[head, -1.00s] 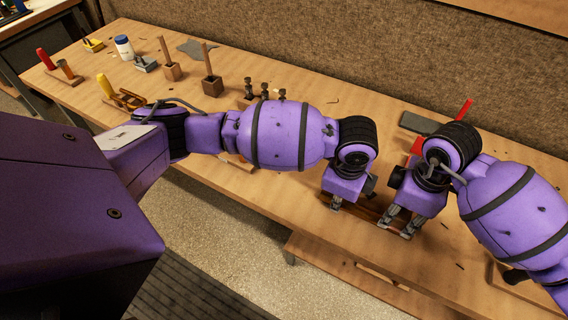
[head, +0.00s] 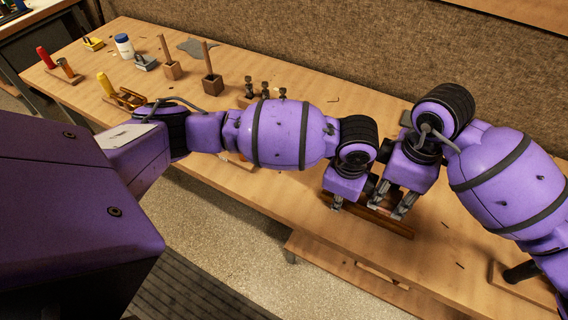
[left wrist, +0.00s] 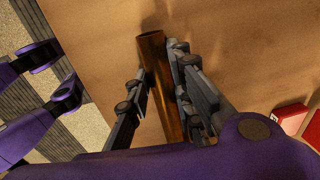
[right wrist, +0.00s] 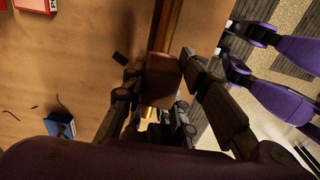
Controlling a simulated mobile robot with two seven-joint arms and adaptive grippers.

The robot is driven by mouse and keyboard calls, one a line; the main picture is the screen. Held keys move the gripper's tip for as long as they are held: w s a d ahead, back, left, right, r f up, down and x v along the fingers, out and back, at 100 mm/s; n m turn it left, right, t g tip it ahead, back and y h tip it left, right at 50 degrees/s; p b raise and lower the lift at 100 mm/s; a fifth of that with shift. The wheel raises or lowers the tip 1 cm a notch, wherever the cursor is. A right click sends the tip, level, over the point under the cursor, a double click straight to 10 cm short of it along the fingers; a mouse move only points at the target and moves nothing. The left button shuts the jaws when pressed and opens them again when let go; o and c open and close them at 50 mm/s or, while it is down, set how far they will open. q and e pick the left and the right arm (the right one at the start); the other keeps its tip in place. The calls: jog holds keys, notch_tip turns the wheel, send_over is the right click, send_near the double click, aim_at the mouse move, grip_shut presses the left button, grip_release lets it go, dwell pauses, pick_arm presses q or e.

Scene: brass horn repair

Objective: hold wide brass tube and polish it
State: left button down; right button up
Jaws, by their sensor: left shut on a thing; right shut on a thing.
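The wide brass tube (left wrist: 152,48) lies between the fingers of my left gripper (left wrist: 157,85), which is shut on it. In the head view, my left gripper (head: 337,204) is low over the bench, just left of my right gripper (head: 402,208). In the right wrist view, the tube (right wrist: 167,22) runs up the picture from a brown block (right wrist: 162,80). My right gripper (right wrist: 158,90) is shut on this block, which lies against the tube. Whether the block wraps around the tube is hidden.
The wooden bench (head: 240,185) holds a white jar (head: 123,46), wooden holders (head: 212,85) and several small dark pieces (head: 265,90) at the left and back. A red box (right wrist: 36,5) and a blue item (right wrist: 61,126) lie near my right gripper. The bench's front edge is close.

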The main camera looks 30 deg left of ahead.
pick_arm(q)
jog(key=shift+w+r, duration=0.1)
pick_arm(e)
jog(key=shift+d+r, duration=0.1)
jog(key=shift+r, duration=1.25)
pick_arm(q)
jog(key=shift+a, duration=0.1)
jog(key=c, duration=1.5)
grip_release()
jog(key=shift+o, duration=0.2)
jog(key=r, duration=0.7)
jog(key=shift+s+r, duration=0.2)
jog(key=shift+s, duration=0.15)
jog(key=shift+s+f, duration=0.1)
jog(key=shift+s, duration=0.05)
pick_arm(e)
jog(key=shift+f, duration=0.1)
